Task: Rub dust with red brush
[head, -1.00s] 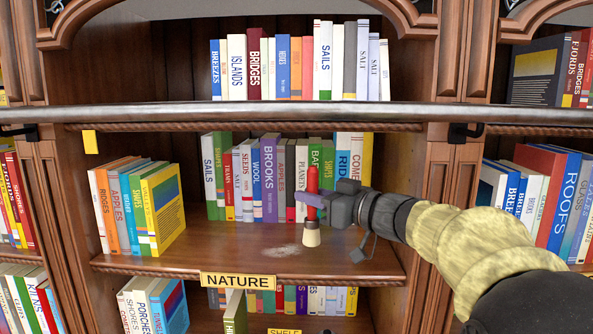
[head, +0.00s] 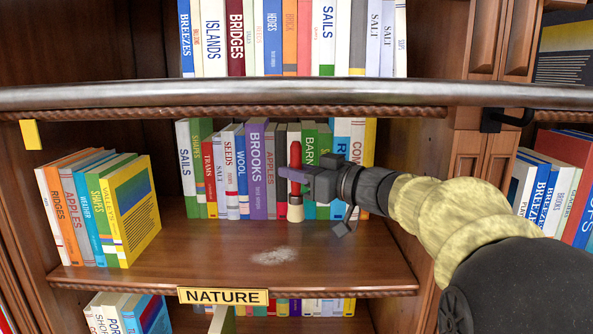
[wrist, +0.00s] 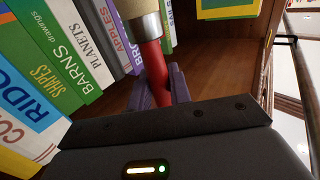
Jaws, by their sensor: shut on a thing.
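The red brush (head: 295,180) is upright in my gripper (head: 290,174), with its pale bristles pointing down. My gripper is shut on its red handle. In the wrist view the red handle (wrist: 153,70) is between the purple fingers (wrist: 160,88). The dust (head: 273,256) is a pale grey patch on the wooden shelf (head: 200,255), near the front edge behind the NATURE label. In the head view the brush shows above and a little right of the dust, apart from it.
Books (head: 97,210) stand at the shelf's left, and a row of books (head: 260,170) stands behind the brush. A metal rail (head: 230,97) crosses above. The NATURE label (head: 222,296) is on the shelf's front edge. The shelf board around the dust is clear.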

